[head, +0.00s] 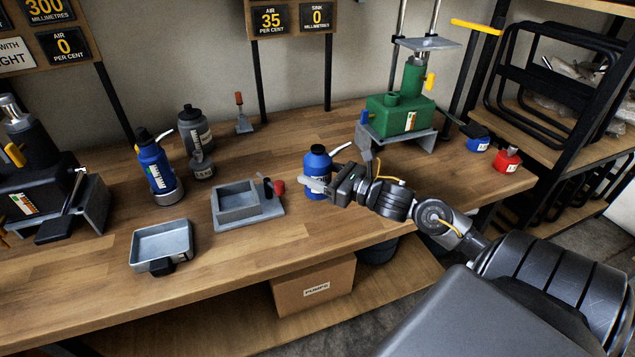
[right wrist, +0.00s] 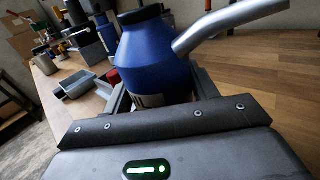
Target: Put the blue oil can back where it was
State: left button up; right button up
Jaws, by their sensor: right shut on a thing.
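A blue oil can (head: 318,162) with a black cap and a grey spout is upright near the front middle of the bench. My right gripper (head: 322,187) is shut on its body, coming from the right. The can also shows in the right wrist view (right wrist: 152,62), between the fingers, with its spout pointing up right. I cannot tell whether its base touches the bench. A taller blue bottle-like can (head: 153,160) with a spout stands at the left of the bench. My left gripper is not in view.
A grey open block (head: 238,198) with a red-tipped part sits left of the held can. A shallow grey tray (head: 162,243) lies at the front left. A green pump (head: 400,116) stands behind right, with small blue (head: 478,144) and red (head: 507,160) containers beyond.

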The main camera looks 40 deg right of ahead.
jog(key=f+p, duration=0.1)
jog(key=f, duration=0.2)
jog(key=shift+w, duration=0.2)
jog(key=shift+f, duration=0.25)
jog(key=shift+f, duration=0.15)
jog(key=o, duration=1.4)
